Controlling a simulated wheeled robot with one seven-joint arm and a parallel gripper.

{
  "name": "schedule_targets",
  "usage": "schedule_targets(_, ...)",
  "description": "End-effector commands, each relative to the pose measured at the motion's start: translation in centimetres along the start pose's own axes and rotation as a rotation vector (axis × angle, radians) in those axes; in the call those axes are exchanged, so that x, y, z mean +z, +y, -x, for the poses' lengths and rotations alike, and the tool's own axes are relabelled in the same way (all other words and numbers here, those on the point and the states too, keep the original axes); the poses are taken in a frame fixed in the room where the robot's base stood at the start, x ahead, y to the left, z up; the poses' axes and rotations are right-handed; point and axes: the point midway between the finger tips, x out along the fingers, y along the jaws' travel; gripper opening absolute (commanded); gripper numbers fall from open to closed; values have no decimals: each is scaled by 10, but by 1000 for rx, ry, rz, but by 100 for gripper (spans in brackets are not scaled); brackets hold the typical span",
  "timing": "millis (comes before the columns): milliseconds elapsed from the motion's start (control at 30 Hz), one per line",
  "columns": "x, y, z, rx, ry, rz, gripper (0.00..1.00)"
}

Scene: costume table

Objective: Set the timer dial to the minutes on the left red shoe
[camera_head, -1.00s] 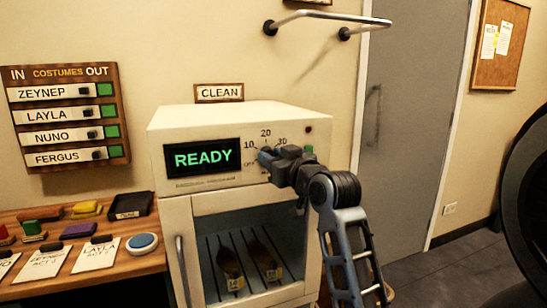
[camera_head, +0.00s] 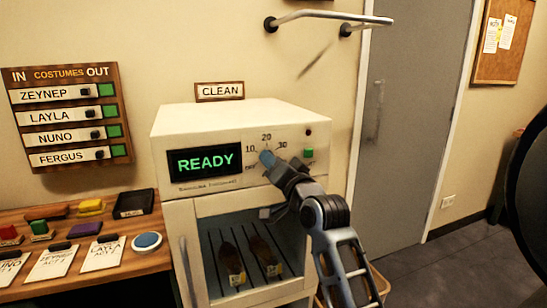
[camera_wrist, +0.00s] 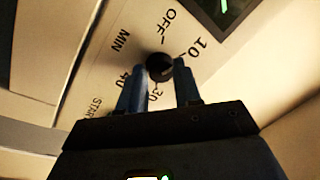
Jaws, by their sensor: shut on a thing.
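The timer dial (camera_wrist: 160,67) is a round black knob on the front of the white CLEAN cabinet (camera_head: 235,113). Marks OFF, 10, 30, 40 and MIN show around it in the wrist view; 20 shows in the head view. I cannot make out where its pointer stands. My gripper (camera_head: 267,159) is shut on the dial, with one blue-grey finger on each side of it in the wrist view (camera_wrist: 159,88). Behind the cabinet's glass, a left shoe (camera_head: 229,259) and a right shoe (camera_head: 259,249) look dark brown on a rack. Their yellowish tags are too small to read.
The display (camera_head: 205,161) reads READY. A green button (camera_head: 308,153) sits right of the dial. A wooden table (camera_head: 110,280) at left holds cards, coloured blocks, a black tray (camera_head: 134,203) and a blue round pad (camera_head: 147,241). A grey door (camera_head: 405,110) stands at right.

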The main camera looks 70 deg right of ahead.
Motion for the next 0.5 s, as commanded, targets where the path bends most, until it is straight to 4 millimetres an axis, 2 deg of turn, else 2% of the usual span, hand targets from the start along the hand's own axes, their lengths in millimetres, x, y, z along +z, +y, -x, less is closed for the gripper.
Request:
schedule_targets(200,0,-1,0,3,14,-104,3)
schedule_targets(500,1,0,0,4,25,-162,3)
